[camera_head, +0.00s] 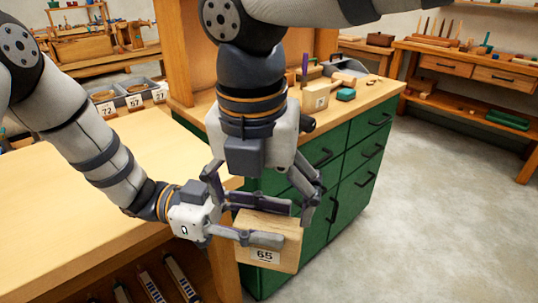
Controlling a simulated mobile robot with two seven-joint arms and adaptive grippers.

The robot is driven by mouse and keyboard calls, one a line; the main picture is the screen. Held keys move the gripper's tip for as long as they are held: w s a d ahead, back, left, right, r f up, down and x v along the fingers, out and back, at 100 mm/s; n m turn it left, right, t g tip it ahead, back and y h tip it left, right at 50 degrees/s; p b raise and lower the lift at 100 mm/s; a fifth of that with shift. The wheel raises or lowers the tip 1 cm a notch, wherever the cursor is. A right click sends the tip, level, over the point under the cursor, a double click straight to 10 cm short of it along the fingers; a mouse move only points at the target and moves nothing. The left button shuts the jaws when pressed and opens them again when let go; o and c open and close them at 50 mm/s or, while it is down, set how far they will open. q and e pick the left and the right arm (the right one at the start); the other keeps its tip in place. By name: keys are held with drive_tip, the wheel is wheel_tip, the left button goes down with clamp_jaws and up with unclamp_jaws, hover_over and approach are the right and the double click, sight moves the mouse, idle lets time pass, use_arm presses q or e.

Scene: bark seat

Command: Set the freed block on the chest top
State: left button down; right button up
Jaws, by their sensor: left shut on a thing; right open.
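A pale wooden block (284,258) with a label reading 65 is held in the air in front of the green chest. My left gripper (272,222) is shut on this block, and its fingers cover part of the upper side. My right gripper (260,196) is open, pointing down just above and behind the block. Whether its fingers touch the block I cannot tell. The green chest (345,170) has several drawers and a wooden chest top (374,92). My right arm hides part of the chest and its top.
Another labelled block (317,97), a teal item (345,95) and a grey scoop-like thing (345,67) stand on the chest top. Bare wood shows along its right front. A wooden bench (80,200) lies left, with numbered bins (134,101) behind. Floor at right is clear.

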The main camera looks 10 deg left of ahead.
sight(262, 222)
drive_tip(key=f, duration=0.4)
drive_tip(key=shift+w+f, duration=0.35)
use_arm(q)
drive_tip(key=shift+r, duration=0.15)
use_arm(e)
drive_tip(key=shift+f, duration=0.4)
use_arm(q)
drive_tip(key=shift+d, duration=0.1)
use_arm(e)
drive_tip(key=shift+c, duration=0.5)
